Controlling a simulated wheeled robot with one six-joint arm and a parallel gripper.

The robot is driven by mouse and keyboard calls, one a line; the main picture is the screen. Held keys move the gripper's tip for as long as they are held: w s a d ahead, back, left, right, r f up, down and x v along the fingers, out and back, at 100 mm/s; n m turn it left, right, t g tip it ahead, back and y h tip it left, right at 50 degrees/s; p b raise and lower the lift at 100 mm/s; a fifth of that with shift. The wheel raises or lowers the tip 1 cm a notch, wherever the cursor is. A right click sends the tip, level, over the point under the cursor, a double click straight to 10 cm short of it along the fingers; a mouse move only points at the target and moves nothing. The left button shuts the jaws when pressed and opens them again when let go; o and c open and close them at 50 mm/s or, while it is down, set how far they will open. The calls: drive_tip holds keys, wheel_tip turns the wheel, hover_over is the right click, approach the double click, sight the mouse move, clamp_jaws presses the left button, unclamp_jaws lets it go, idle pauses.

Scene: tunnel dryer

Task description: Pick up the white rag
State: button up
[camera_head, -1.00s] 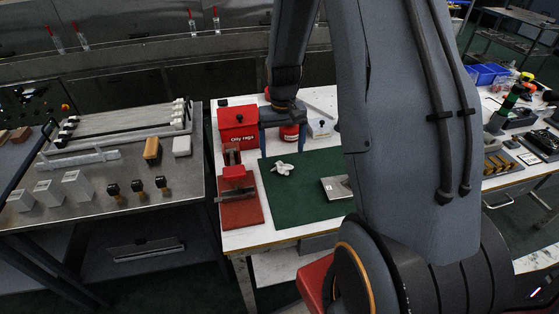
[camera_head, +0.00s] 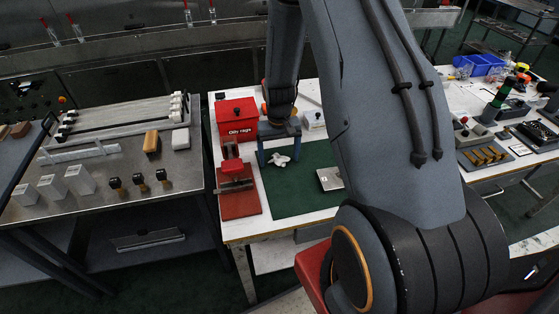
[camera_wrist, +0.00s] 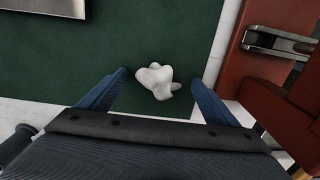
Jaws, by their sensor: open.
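The white rag (camera_head: 279,160) lies crumpled on the green mat (camera_head: 300,194) on the white table. In the wrist view the rag (camera_wrist: 156,80) sits between and just beyond the two blue fingertips, closer to the middle than to either finger. My gripper (camera_head: 279,162) is over the back left part of the mat, with its fingers pointing down on either side of the rag. In the wrist view my gripper (camera_wrist: 158,77) is open, with clear gaps between the rag and both fingers. I cannot tell how high the fingertips are above the mat.
A red box labelled "Oily rags" (camera_head: 237,118) stands behind and left of my gripper. A red-based clamp device (camera_head: 240,204) stands left of the mat. A grey metal plate (camera_head: 330,179) lies at the mat's right. The mat's front is clear.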

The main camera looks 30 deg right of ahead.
sight(279, 158)
drive_tip(key=c, duration=1.1)
drive_tip(key=shift+r, duration=0.2)
wheel_tip(279, 158, up, 10)
drive_tip(key=b, duration=0.2)
drive_tip(key=shift+f+b, duration=0.15)
drive_tip(key=shift+b, duration=0.2)
